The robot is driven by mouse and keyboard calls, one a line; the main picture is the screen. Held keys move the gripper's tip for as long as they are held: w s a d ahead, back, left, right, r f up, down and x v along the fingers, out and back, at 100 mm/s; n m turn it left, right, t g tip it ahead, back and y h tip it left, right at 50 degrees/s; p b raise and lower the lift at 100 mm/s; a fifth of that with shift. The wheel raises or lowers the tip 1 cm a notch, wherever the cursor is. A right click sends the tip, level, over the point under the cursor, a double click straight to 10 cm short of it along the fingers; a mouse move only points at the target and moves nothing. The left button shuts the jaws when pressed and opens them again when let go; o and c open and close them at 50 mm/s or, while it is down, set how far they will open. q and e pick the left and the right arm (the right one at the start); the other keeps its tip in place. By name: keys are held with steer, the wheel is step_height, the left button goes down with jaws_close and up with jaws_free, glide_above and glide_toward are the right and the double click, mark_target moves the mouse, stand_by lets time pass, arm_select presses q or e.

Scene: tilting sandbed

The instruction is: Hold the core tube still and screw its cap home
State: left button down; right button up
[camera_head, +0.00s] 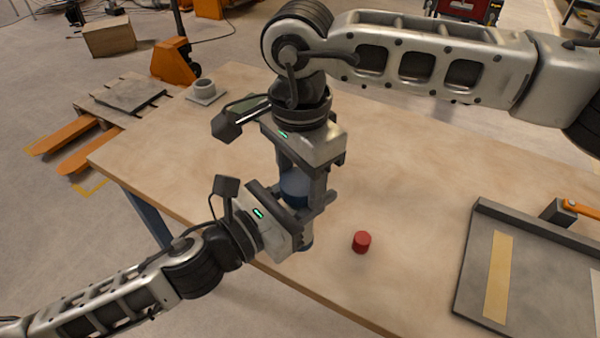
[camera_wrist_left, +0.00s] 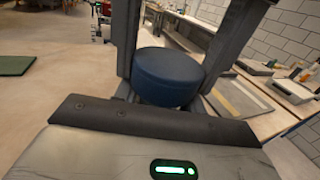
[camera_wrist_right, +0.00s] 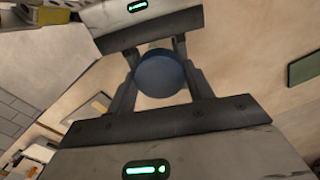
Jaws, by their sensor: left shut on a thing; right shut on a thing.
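The blue cap (camera_head: 295,187) sits between the fingers of my right gripper (camera_head: 301,192), which reaches down from above and is shut on it. The tube is mostly hidden by my left gripper. The cap's round top shows in the left wrist view (camera_wrist_left: 170,72) and in the right wrist view (camera_wrist_right: 160,74). Whether the cap is fully seated cannot be told.
A small red cylinder (camera_head: 361,242) stands on the wooden table (camera_head: 400,185) right of the grippers. A grey-framed tray (camera_head: 476,260) lies at the right. A grey round fixture (camera_head: 206,90) stands at the far left corner. A green mat (camera_wrist_right: 303,67) lies behind my right gripper.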

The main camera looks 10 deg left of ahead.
steer(key=m, duration=0.5)
steer(key=shift+m, duration=0.3)
steer(key=m, duration=0.4)
steer(key=shift+m, duration=0.3)
steer(key=o, duration=1.1)
steer(key=shift+s+a, duration=0.1)
steer(key=shift+s, duration=0.05)
steer(key=shift+r, duration=0.1)
